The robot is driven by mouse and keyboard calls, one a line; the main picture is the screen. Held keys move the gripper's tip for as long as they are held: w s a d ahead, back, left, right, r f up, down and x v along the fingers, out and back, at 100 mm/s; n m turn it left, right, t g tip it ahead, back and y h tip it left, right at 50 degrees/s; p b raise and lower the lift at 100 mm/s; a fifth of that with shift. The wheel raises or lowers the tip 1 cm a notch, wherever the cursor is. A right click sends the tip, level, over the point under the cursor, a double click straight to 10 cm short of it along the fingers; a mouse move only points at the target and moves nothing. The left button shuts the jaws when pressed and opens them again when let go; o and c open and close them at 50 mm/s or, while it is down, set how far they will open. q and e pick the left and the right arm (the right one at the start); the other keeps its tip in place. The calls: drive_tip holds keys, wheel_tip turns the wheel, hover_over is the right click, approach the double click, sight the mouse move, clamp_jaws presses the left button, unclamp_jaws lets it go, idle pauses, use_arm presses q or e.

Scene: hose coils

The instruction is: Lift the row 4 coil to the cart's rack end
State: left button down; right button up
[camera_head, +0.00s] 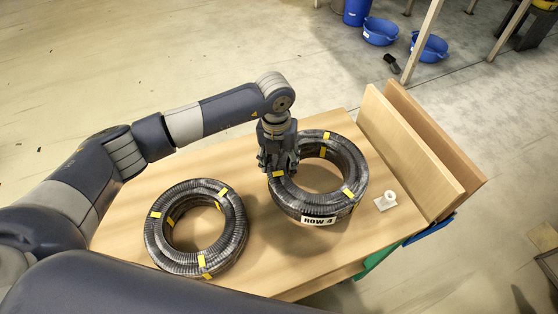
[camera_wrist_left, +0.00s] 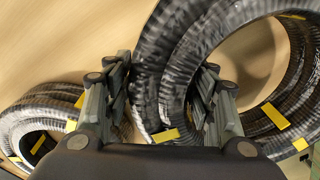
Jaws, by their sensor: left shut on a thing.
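The row 4 coil (camera_head: 345,160) is a black ribbed hose ring with yellow tape bands and a white "ROW 4" label. It is at the right part of the wooden cart top (camera_head: 262,268), near the upright boards. My left gripper (camera_head: 277,165) is shut on the left side of its ring from above. In the left wrist view the coil (camera_wrist_left: 172,60) passes between the two fingers (camera_wrist_left: 165,105). I cannot tell whether the coil touches the top. My right gripper is not in view.
A second taped coil (camera_head: 236,230) lies on the cart left of the row 4 coil. Two upright wooden boards (camera_head: 410,145) stand at the cart's right end. A small white spool-like piece (camera_head: 386,201) sits before them. Blue tubs (camera_head: 380,31) are on the floor beyond.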

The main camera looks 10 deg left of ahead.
use_arm(q)
drive_tip(key=shift+w+d+r, duration=0.1)
drive_tip(key=shift+r, duration=0.05)
drive_tip(key=shift+f+b, duration=0.35)
drive_tip(key=shift+b, duration=0.05)
drive_tip(key=shift+f+b, duration=1.7)
drive_tip(key=shift+f, duration=0.35)
drive_tip(key=shift+f+b, duration=0.6)
drive_tip(key=shift+b, duration=0.2)
idle(0.5)
